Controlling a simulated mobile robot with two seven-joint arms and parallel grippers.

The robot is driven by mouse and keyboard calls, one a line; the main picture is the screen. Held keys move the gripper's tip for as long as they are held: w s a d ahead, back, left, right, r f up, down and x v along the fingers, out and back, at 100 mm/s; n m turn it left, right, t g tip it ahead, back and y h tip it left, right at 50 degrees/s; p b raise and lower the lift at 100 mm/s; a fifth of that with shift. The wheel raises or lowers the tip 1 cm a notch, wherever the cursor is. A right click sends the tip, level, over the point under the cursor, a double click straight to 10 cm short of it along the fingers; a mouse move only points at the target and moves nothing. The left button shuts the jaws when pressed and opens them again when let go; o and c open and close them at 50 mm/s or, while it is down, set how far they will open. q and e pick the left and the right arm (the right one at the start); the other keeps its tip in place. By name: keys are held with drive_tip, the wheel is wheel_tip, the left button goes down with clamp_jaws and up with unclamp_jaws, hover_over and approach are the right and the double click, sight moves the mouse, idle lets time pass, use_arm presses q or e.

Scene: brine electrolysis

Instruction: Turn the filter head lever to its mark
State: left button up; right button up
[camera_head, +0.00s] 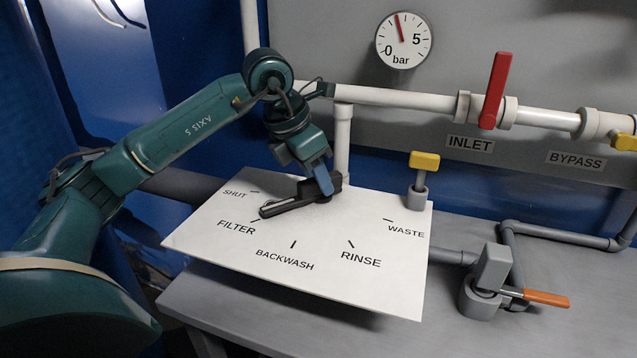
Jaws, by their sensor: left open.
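The filter head lever (285,207) is a dark bar lying low over a white plate (375,273). The plate is printed with SHUT, FILTER, BACKWASH, RINSE and WASTE, each with a short black mark. The lever's free end points left and lies close to the FILTER mark (256,220); I cannot tell whether it lines up exactly. My left gripper (326,192) reaches down from above at the lever's other end, with its jaws open. The gripper partly hides that end, and I cannot tell whether it touches. My right gripper is not in view.
A white pipe (400,98) with a red INLET handle (495,90) runs behind. A yellow-topped valve (423,165) stands at the plate's back right corner. A grey valve with an orange handle (545,298) is at right. A gauge (404,40) hangs above.

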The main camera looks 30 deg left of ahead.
use_arm(q)
drive_tip(key=shift+x, duration=0.9)
drive_tip(key=shift+c, duration=0.2)
clamp_jaws()
